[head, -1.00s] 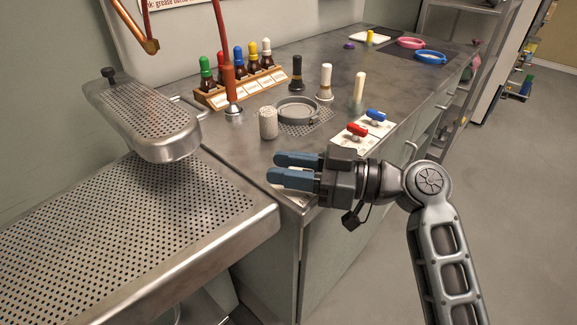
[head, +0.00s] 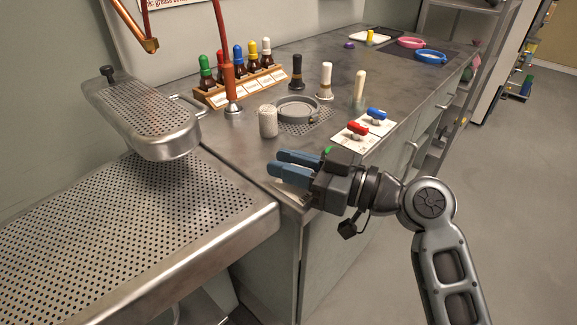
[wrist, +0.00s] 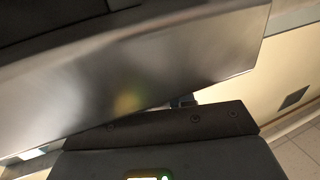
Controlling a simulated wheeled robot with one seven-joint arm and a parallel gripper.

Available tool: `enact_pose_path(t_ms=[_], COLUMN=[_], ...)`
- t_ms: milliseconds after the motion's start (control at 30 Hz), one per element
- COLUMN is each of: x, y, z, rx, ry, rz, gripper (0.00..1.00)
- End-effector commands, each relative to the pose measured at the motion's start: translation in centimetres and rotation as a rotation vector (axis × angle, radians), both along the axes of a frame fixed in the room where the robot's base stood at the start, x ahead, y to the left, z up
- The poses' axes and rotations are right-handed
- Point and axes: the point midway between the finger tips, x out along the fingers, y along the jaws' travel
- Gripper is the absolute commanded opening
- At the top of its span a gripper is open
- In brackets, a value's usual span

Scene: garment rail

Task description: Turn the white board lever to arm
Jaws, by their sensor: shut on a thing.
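My gripper (head: 281,165) is at the near corner of the steel counter, its two blue fingers pointing left and slightly apart. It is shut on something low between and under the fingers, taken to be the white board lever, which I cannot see. Only a pale sliver (head: 297,198), perhaps the board's edge, shows below the gripper. The lever's angle and any markings are hidden. The wrist view shows mostly blurred metal and my own dark gripper body, with no lever visible.
Two other white boards, with a red lever (head: 357,128) and a blue lever (head: 376,114), lie just behind my gripper. A whitish cylinder (head: 268,121) stands to the left of them. A perforated steel shelf (head: 130,215) is at the left. The floor at right is clear.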

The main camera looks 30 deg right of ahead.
Motion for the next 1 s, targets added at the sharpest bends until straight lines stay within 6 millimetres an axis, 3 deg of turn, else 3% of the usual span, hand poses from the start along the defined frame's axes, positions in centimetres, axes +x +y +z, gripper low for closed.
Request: enact_pose_path(t_ms=[400,1000], x=[0.2,0.3], y=[-0.5,-1.2], z=[0.5,0.7], rx=[-0.001,0.0], ry=[0.003,0.004], rz=[-0.348,-0.633], gripper=[0.0,0.0])
